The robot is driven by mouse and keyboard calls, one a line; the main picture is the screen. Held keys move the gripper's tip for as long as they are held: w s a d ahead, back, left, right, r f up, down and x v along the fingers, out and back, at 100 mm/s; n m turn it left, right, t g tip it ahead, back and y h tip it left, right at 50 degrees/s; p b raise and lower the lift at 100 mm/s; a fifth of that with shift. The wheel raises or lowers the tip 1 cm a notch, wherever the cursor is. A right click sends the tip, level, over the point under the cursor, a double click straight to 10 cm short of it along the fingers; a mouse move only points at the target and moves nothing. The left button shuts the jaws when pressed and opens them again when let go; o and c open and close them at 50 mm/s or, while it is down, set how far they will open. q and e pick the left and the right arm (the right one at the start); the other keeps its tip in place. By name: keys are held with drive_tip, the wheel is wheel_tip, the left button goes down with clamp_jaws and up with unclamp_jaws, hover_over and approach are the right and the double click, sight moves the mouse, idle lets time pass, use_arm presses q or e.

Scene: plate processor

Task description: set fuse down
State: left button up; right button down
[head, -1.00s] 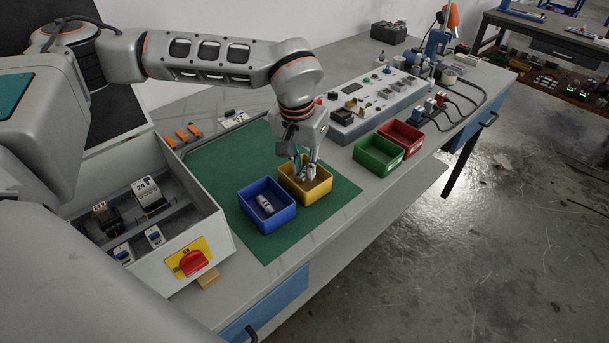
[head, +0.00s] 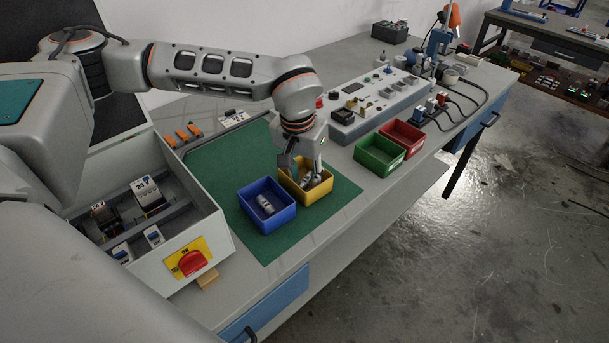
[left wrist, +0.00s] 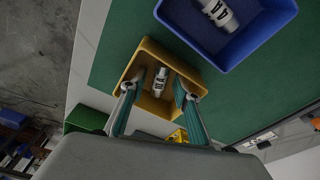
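A white fuse with dark print (left wrist: 160,82) lies in the yellow bin (left wrist: 146,47), which also shows in the head view (head: 318,195). My left gripper (left wrist: 162,86) reaches down at the yellow bin, its two fingers spread on either side of the fuse. Gaps show between the fuse and both fingers. In the head view the left gripper (head: 306,172) partly hides the inside of this bin. Another white fuse (head: 266,204) lies in the blue bin (head: 268,222) beside it; it also shows in the left wrist view (left wrist: 219,14). My right gripper is not in view.
Both bins stand on a green mat (head: 225,165). An open electrical box with a red switch (head: 192,262) is to the left. A green bin (head: 378,157), a red bin (head: 403,137) and a control panel (head: 375,103) are to the right.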

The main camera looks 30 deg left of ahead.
sight(301, 185)
use_arm(q)
wheel_tip(301, 185, up, 12)
drive_tip(key=s+p, duration=0.1)
drive_tip(key=shift+s+p, duration=0.4)
drive_tip(key=shift+r, duration=0.2)
